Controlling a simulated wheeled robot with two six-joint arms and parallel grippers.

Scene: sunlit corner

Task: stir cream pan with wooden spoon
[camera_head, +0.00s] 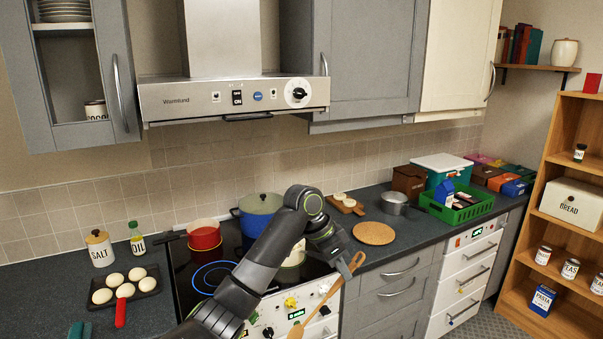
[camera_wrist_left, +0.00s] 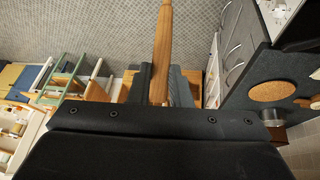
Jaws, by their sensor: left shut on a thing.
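The cream pan (camera_head: 291,273) stands on the hob, partly hidden behind my left arm. My left gripper (camera_head: 345,267) is in front of the stove's right side, right of the pan and apart from it. It is shut on the wooden spoon (camera_head: 323,300) near the upper end of its handle. The spoon slants down to the left across the stove front, with its wide end low, outside the pan. In the left wrist view the spoon handle (camera_wrist_left: 163,45) sticks out between the two fingers (camera_wrist_left: 160,88). My right gripper is not in view.
A red pan (camera_head: 205,240) and a lidded blue pot (camera_head: 258,222) share the hob. A cork mat (camera_head: 373,234), a small grey pot (camera_head: 394,204) and a green crate (camera_head: 458,215) are on the right counter. An egg tray (camera_head: 149,284) lies at left. The range hood (camera_head: 215,112) hangs above.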

